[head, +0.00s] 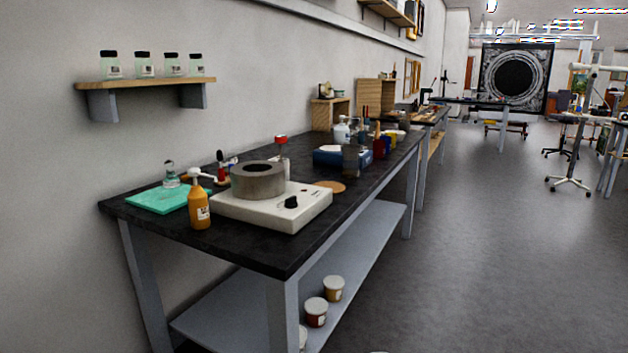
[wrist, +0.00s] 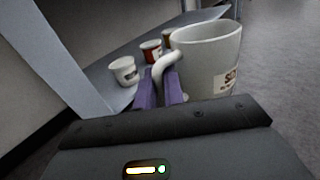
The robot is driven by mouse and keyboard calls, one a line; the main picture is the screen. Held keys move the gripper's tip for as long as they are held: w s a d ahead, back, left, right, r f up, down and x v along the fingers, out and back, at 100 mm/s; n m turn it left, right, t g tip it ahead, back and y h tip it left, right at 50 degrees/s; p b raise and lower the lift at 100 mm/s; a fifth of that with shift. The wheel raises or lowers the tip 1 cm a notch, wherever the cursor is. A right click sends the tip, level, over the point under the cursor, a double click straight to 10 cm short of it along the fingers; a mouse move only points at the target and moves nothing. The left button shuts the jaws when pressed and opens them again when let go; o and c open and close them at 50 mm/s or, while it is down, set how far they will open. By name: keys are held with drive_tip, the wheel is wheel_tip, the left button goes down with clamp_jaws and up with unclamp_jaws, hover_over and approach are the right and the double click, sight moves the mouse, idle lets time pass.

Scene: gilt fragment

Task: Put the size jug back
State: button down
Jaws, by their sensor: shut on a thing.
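The size jug (wrist: 208,62) is a whitish, wide-mouthed jug with a printed label, in the right half of the wrist view. My gripper (wrist: 160,86) has purple fingers shut on the jug's curved handle. The jug looks roughly upright, with its open mouth up, and is held off to the side of the bench's lower shelf. I cannot see what, if anything, is inside it. In the head view my gripper does not show, and the jug cannot be made out there.
The black bench top (head: 255,241) carries a hotplate (head: 262,213) with a grey ring-shaped pot (head: 258,190), an orange bottle (head: 199,212) and a green mat (head: 150,202). Small tubs (head: 316,312) stand on the grey lower shelf (head: 240,318). Floor to the right is open.

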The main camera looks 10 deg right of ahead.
wheel_tip(320, 180, up, 14)
drive_tip(key=p, duration=1.4)
drive_tip(key=shift+d, duration=0.15)
